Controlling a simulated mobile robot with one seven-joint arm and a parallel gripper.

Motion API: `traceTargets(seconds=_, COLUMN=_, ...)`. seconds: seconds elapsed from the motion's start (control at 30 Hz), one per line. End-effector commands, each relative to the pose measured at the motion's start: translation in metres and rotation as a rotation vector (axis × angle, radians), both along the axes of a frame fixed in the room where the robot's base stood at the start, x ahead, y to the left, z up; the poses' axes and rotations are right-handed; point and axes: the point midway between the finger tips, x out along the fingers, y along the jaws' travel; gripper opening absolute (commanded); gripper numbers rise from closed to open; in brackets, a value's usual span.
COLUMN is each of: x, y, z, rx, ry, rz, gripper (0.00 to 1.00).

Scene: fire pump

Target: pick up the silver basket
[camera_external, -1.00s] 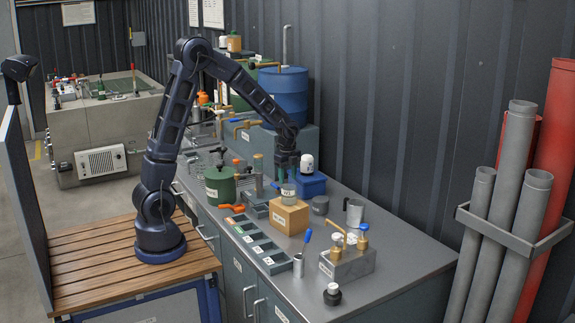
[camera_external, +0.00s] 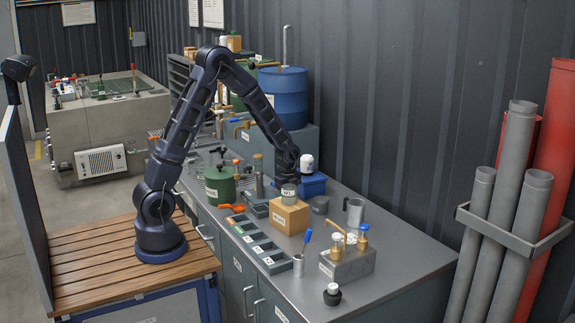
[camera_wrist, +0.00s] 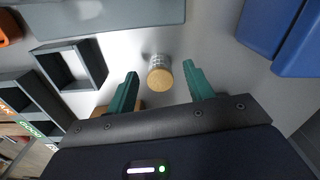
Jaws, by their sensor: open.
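A small silvery, mesh-like cylinder with a tan round end, which looks like the silver basket (camera_wrist: 159,73), shows in the wrist view over the grey bench top. It lies in line with the gap between my green fingers, just beyond their tips. My gripper (camera_wrist: 160,82) is open, with nothing between its fingers. In the external view a slim grey cylinder with a tan top (camera_external: 258,172) stands behind the grey holder and appears to be the same thing. My wrist is low behind the cardboard box there, and my fingertips are hidden.
A blue bin (camera_wrist: 305,45) is at the right and a dark open holder (camera_wrist: 93,67) at the left. A green canister (camera_external: 219,187) stands left of the cylinder.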

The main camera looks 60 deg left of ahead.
Motion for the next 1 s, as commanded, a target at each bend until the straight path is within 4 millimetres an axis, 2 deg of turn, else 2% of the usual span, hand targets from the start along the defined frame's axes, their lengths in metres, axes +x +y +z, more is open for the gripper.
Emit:
traceTargets(seconds=0.17, x=0.000, y=-0.001, z=-0.017, rx=0.000, ry=0.000, rz=-0.001, gripper=0.52)
traceTargets(seconds=0.43, x=0.000, y=-0.001, z=-0.019, rx=0.000, ry=-0.001, rz=-0.001, gripper=0.52)
traceTargets(seconds=0.7, x=0.000, y=-0.001, z=-0.018, rx=0.000, ry=-0.001, rz=-0.001, gripper=0.05)
traceTargets(seconds=1.0, x=0.000, y=0.000, z=-0.016, rx=0.000, ry=-0.001, rz=-0.001, gripper=0.04)
